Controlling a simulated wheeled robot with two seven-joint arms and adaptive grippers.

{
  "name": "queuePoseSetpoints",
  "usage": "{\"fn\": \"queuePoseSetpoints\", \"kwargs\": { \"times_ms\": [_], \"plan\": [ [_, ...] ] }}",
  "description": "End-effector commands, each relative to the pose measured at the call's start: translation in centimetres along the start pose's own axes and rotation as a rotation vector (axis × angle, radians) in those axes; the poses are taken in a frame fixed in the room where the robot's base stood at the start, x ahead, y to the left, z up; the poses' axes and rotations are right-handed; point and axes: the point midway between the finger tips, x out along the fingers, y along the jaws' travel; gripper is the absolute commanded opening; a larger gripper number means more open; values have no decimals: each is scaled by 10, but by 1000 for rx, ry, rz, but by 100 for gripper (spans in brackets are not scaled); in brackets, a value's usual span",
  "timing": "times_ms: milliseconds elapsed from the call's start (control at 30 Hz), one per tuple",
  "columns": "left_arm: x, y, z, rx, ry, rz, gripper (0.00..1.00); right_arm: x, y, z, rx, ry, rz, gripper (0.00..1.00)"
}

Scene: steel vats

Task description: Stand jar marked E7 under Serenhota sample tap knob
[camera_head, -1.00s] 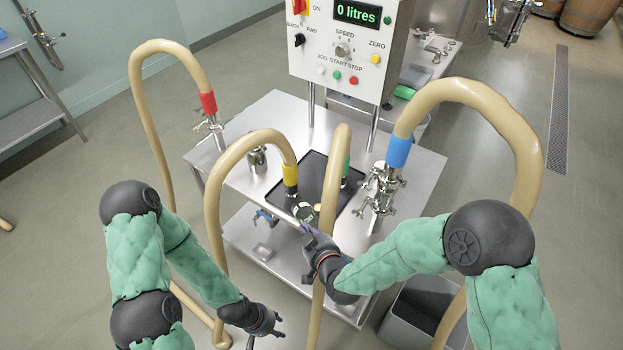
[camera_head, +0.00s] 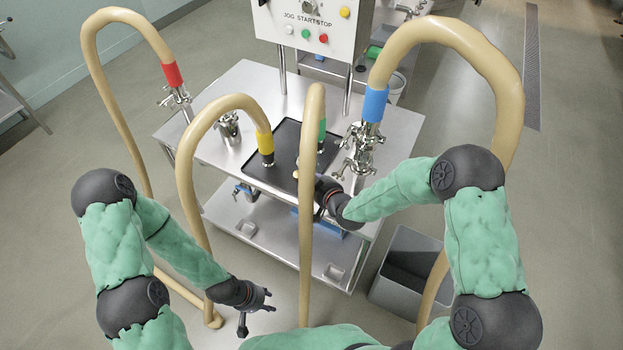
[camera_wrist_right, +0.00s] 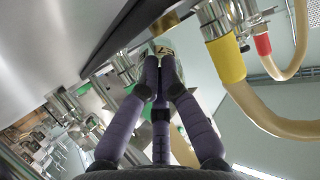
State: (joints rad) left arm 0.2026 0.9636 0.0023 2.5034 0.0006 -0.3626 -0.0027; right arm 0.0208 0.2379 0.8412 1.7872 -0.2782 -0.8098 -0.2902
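A pale jar (camera_wrist_right: 161,47) with a "7" on its end sits between the tips of my right gripper (camera_wrist_right: 155,72) in the right wrist view; the fingers close around it. The rest of its mark is hidden. In the head view my right gripper (camera_head: 322,188) is over the front of the black tray (camera_head: 258,173), partly behind a tan hose, which mostly hides the jar. My left gripper (camera_head: 258,297) is empty with its fingers apart, low in front of the table. No tap knob name is legible; a small valve with a blue handle (camera_head: 243,190) shows below the tabletop.
Tan hoses with red (camera_head: 173,75), yellow (camera_head: 265,142), green and blue (camera_head: 375,104) bands arch around the steel table (camera_head: 222,95). One stands directly before my right gripper. A control box (camera_head: 310,25) rises behind. A grey bin (camera_head: 405,270) is at the right.

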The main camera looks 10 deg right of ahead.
Motion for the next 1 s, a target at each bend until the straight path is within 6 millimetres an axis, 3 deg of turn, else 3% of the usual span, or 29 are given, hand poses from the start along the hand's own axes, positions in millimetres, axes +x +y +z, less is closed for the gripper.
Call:
{"fn": "queuePoseSetpoints", "kwargs": {
  "times_ms": [67, 533, 600, 633, 1000],
  "plan": [
    [6, -2, 0, 0, 0, 0, 40, 7, 5, 8, 1, -2, 0, 0],
    [9, -3, 0, 0, 0, 0, 40, 10, 8, 11, 0, 0, -1, 0],
    [8, -3, 0, 0, 0, 0, 40, 10, 7, 11, 1, -1, -1, 24],
    [8, -3, 0, 0, 0, 0, 40, 10, 7, 10, 1, -1, -1, 29],
    [6, -2, 0, 0, 0, 0, 40, 9, 7, 9, 1, -2, -1, 29]
  ]
}}
